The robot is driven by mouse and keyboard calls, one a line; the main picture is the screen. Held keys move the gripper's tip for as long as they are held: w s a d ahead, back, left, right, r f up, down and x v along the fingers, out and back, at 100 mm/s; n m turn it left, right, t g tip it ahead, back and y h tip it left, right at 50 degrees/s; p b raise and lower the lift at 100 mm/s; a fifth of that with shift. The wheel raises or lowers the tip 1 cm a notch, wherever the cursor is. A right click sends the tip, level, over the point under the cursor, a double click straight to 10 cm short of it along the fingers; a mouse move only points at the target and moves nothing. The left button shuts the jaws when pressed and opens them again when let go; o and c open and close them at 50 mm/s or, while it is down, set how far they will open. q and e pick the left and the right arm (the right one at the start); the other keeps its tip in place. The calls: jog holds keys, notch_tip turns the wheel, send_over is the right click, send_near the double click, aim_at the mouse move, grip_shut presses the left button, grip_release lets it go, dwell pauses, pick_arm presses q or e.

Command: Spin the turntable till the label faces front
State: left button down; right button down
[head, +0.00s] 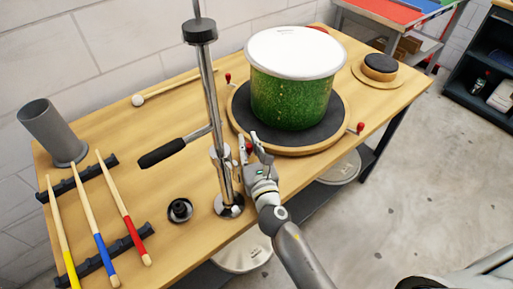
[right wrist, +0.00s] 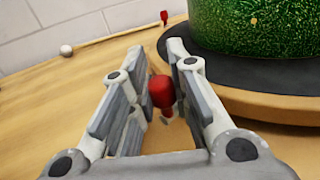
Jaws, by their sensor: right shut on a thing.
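A round wooden turntable (head: 235,118) with a dark top sits on the bench. A sparkly green drum (head: 290,100) with a white head (head: 296,50) stands upright on it. Red knobs stick out from the turntable's rim, one at the left (head: 228,77) and one at the right (head: 361,127). My right gripper (head: 254,150) is at the turntable's near-left edge, shut on a red knob (right wrist: 162,92), which shows between its fingers in the right wrist view. No label shows on the visible side of the drum. My left gripper is out of view.
A metal post (head: 208,100) with a black-gripped lever (head: 162,153) stands just left of my right gripper. Coloured sticks (head: 100,232) lie on a black rack, near a grey cup (head: 52,135). A mallet (head: 165,90) lies behind. A small dark round pad (head: 380,65) sits at the right.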

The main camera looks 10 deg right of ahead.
jog(key=shift+w+a, duration=0.95)
jog(key=shift+w, duration=0.05)
jog(key=c, duration=1.4)
grip_release()
jog(key=shift+a, duration=0.1)
jog(key=shift+o, duration=0.2)
jog(key=shift+s, duration=0.5)
jog(key=s, duration=1.1)
jog(key=shift+d, duration=0.2)
